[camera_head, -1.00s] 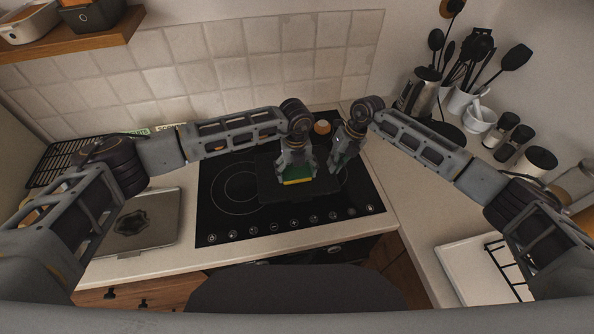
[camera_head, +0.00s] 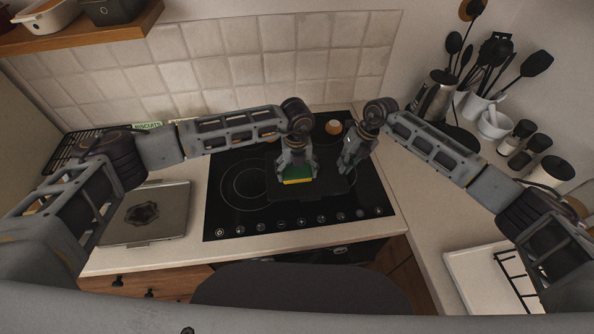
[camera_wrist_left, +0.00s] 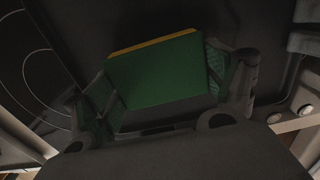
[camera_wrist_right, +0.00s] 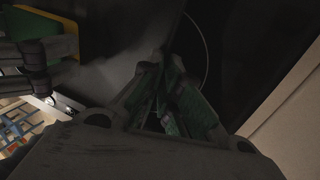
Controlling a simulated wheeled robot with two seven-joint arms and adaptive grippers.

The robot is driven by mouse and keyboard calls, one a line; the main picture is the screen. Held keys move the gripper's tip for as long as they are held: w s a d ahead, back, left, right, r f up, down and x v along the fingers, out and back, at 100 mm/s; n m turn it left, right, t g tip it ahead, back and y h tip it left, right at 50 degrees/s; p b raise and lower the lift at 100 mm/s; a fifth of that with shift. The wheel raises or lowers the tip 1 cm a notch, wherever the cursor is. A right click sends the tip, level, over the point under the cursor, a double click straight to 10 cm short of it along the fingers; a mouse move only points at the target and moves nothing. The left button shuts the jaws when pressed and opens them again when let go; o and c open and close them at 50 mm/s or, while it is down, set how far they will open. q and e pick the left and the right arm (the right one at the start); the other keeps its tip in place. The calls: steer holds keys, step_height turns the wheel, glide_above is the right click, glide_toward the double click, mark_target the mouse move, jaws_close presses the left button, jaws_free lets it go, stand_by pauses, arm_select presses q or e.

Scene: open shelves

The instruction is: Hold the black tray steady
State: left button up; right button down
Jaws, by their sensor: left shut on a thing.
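The black tray (camera_head: 322,187) lies flat on the black cooktop, and part of it shows in the left wrist view (camera_wrist_left: 240,22). My left gripper (camera_head: 296,178) is shut on a green and yellow sponge (camera_head: 297,181), over the tray's left part. In the left wrist view the sponge (camera_wrist_left: 160,72) sits between both fingers. My right gripper (camera_head: 347,166) points down at the tray's right edge. In the right wrist view its fingers (camera_wrist_right: 160,62) come close together at that edge. Whether they grip the rim is too dark to tell.
The cooktop (camera_head: 240,215) has touch controls along its front. An orange-topped round item (camera_head: 333,127) stands behind the tray. A silver closed appliance (camera_head: 145,212) is at left. Utensils (camera_head: 490,75), a mortar (camera_head: 494,124) and dark jars (camera_head: 535,150) stand at right. A wooden shelf (camera_head: 90,36) hangs upper left.

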mark_target(306, 166)
arm_select(q)
steer(key=shift+w+a, duration=0.15)
steer(key=shift+w, duration=0.9)
steer(key=shift+w+d+f, duration=0.1)
steer(key=shift+d, duration=0.6)
steer(key=shift+w+d+f, duration=0.1)
steer(key=shift+d, duration=0.6)
steer(key=shift+d, duration=0.1)
steer(key=shift+d, duration=0.15)
steer(key=shift+w+d, duration=0.2)
steer(key=shift+d, duration=1.05)
steer(key=shift+r, duration=0.1)
steer(key=shift+w+r, duration=0.1)
steer(key=shift+r, duration=0.05)
steer(key=shift+a, duration=0.15)
